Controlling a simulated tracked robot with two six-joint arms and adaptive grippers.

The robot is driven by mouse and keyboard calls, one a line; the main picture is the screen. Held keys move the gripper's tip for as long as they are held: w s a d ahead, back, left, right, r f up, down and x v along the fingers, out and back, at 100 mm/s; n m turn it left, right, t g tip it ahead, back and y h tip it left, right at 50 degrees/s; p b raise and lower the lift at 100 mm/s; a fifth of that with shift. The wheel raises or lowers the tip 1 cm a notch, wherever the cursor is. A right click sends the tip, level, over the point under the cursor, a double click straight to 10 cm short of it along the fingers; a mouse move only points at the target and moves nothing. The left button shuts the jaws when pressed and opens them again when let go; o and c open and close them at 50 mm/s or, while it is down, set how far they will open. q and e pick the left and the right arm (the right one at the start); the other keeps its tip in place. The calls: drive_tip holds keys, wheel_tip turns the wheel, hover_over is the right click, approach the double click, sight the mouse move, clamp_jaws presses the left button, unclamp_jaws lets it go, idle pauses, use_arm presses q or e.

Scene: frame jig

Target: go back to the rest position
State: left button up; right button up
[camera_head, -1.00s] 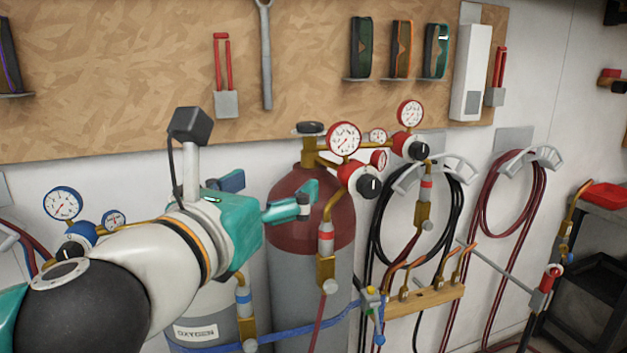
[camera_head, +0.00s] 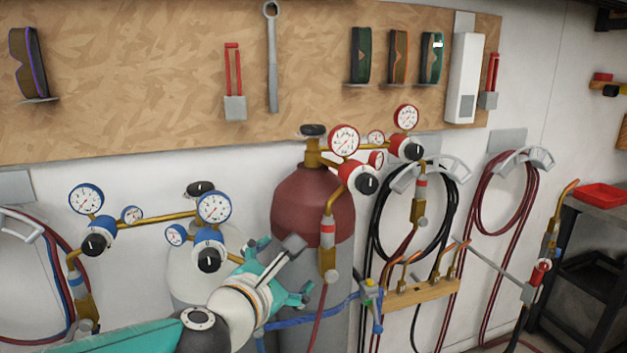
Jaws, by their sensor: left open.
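My left gripper (camera_head: 280,270) is teal and grey, low in the head view, in front of the gas cylinders. Its arm comes in from the lower left. Its fingers are apart and I see nothing between them. It overlaps the lower part of the dark red-topped cylinder (camera_head: 312,205) and the pale cylinder (camera_head: 185,270) in the picture; contact cannot be told. My right gripper is not in view.
Blue-ringed gauges (camera_head: 213,208) sit above the pale cylinder, red-ringed gauges (camera_head: 344,141) above the red one. A wooden torch rack (camera_head: 425,295), hoses on wall hooks (camera_head: 520,165) and a dark cart (camera_head: 590,270) stand to the right.

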use_arm(q)
drive_tip(key=s+a+f+m+g+y+p, duration=0.15)
drive_tip(key=f+m, duration=0.25)
drive_tip(key=f, duration=0.6)
drive_tip(key=a+f+m+g, duration=0.2)
drive_tip(key=f+m+g, duration=0.15)
drive_tip(key=f, duration=0.65)
drive_tip(key=a+f+m+g+y+p, duration=0.15)
drive_tip(key=f+m, duration=0.25)
drive_tip(key=f, duration=0.5)
drive_tip(key=s+a+f+m+g+h+p, duration=0.1)
drive_tip(key=s+f+m+g, duration=0.2)
drive_tip(key=s+f, duration=0.6)
drive_tip(key=s+a+f+m+g+h+p, duration=0.1)
drive_tip(key=s+f+m+g, duration=0.3)
drive_tip(key=s+f+m, duration=0.4)
drive_tip(key=s+f, duration=0.1)
drive_tip(key=s, duration=0.5)
drive_tip(key=shift+a+f+h, duration=0.25)
drive_tip(key=shift+f+h, duration=0.05)
drive_tip(key=shift+f, duration=0.1)
drive_tip(key=shift+w+m, duration=0.1)
drive_tip(key=shift+m, duration=0.15)
